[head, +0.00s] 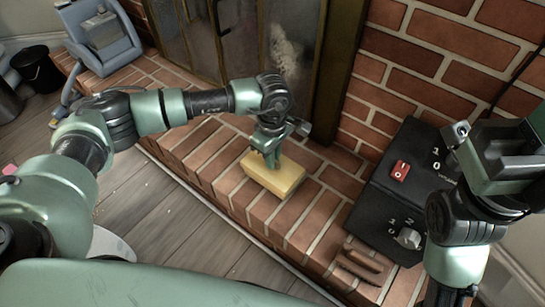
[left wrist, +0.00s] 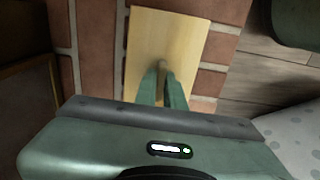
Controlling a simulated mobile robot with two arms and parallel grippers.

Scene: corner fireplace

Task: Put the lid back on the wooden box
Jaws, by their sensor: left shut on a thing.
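The wooden box (head: 268,186) is pale yellow and sits on the brick hearth in the head view, below my left gripper (head: 271,160). In the left wrist view, the flat rectangular wooden lid (left wrist: 168,35) has a small knob (left wrist: 163,67) near its middle. My left gripper (left wrist: 163,80) is shut on that knob, pointing down. In the head view the lid and box look like one block; I cannot tell whether the lid rests fully on the box. My right arm's end (head: 503,155) is at the right; its fingertips do not show clearly.
A black panel (head: 380,205) with a red switch (head: 400,168) and a grey knob (head: 409,238) lies on the hearth to the right. A brown wooden piece (head: 362,264) lies near it. Fireplace doors (head: 240,50) stand behind. A blue-grey chair-like object (head: 103,38) is at far left.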

